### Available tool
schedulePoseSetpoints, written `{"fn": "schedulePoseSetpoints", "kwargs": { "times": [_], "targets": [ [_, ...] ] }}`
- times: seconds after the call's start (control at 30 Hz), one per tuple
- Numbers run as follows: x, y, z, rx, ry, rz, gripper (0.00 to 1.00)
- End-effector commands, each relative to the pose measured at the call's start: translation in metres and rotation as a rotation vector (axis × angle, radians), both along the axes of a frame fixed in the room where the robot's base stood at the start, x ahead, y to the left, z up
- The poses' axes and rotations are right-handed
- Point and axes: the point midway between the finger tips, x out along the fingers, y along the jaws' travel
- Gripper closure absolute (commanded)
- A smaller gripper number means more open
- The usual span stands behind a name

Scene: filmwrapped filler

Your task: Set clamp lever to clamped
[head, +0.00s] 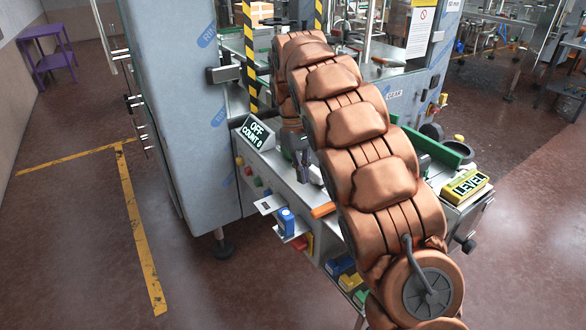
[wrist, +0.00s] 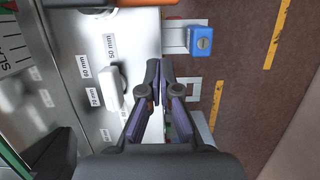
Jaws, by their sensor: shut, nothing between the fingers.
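An orange handle (head: 323,210) sticks out at the front edge of the machine's steel bench; it looks like the clamp lever, but no label on it is readable. In the wrist view the orange handle (wrist: 130,2) shows only at the top edge, cut off by the frame. My gripper (wrist: 160,68) is shut and empty, its fingertips together, below the handle in that picture and apart from it. In the head view my gripper (head: 303,172) points down over the bench, left of the handle, partly hidden by my arm.
A white slider block (wrist: 115,90) sits beside millimetre labels on the steel top. A blue padlock-like block (wrist: 200,40) is on a small shelf off the bench edge; it also shows in the head view (head: 286,222). A display (head: 256,132) reads OFF, COUNT 0. A yellow LEVEL box (head: 466,188) stands right.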

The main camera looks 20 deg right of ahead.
Motion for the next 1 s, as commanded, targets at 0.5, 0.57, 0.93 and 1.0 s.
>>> {"fn": "schedulePoseSetpoints", "kwargs": {
  "times": [0.5, 0.57, 0.93, 1.0],
  "targets": [
    [-0.013, -0.004, -0.047, -0.001, 0.001, -0.001, 1.00],
    [-0.017, -0.006, -0.045, -0.001, -0.003, 0.000, 1.00],
    [-0.043, -0.014, -0.046, 0.000, 0.000, -0.001, 1.00],
    [-0.046, -0.015, -0.046, 0.000, 0.000, -0.001, 1.00]
  ]
}}
